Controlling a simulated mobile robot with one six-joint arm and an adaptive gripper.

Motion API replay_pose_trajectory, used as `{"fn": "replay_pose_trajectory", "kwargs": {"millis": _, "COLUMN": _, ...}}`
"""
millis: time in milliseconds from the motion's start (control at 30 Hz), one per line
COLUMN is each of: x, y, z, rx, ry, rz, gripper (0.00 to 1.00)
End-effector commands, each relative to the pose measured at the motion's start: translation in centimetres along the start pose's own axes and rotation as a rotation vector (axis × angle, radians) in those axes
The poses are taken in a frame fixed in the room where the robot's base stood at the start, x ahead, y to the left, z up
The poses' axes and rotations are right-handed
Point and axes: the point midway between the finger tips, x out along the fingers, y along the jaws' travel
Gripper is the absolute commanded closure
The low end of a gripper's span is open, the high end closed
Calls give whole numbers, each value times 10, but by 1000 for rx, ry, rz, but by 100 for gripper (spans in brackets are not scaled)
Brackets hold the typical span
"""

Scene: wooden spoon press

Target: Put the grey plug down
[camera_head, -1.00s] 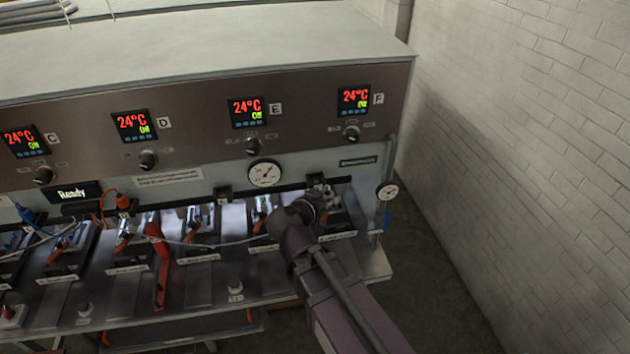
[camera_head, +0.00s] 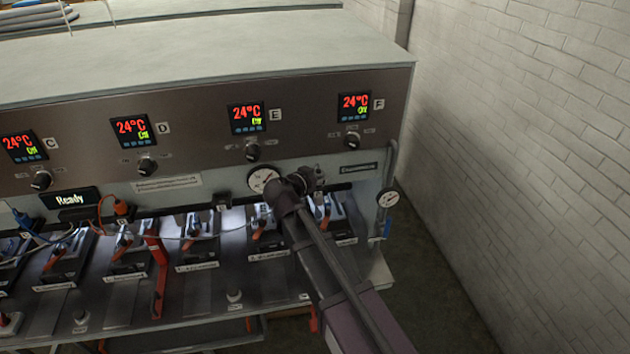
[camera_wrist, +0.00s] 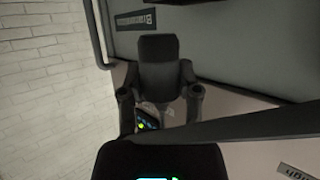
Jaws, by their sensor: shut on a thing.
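My gripper (camera_head: 308,180) is raised in front of the press, just right of the round gauge and under the E and F displays.
An orange plug (camera_head: 122,208) and a blue plug (camera_head: 22,218) sit at the left front of the press (camera_head: 190,100). The gauge (camera_head: 263,179) is partly behind my arm. Several stations with red levers line the lower shelf (camera_head: 205,292). A brick wall (camera_head: 520,150) stands at right.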

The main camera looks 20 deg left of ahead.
Motion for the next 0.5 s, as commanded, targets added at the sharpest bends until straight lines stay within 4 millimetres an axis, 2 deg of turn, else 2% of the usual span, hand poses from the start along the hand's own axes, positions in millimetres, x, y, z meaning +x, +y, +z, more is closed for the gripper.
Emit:
{"fn": "replay_pose_trajectory", "kwargs": {"millis": 33, "x": 8, "y": -8, "z": -2, "rx": 0, "ry": 0, "rz": 0, "gripper": 100}}
{"fn": "replay_pose_trajectory", "kwargs": {"millis": 133, "x": 14, "y": -14, "z": -4, "rx": 0, "ry": 0, "rz": 0, "gripper": 100}}
{"fn": "replay_pose_trajectory", "kwargs": {"millis": 500, "x": 16, "y": -16, "z": -4, "rx": 0, "ry": 0, "rz": 0, "gripper": 100}}
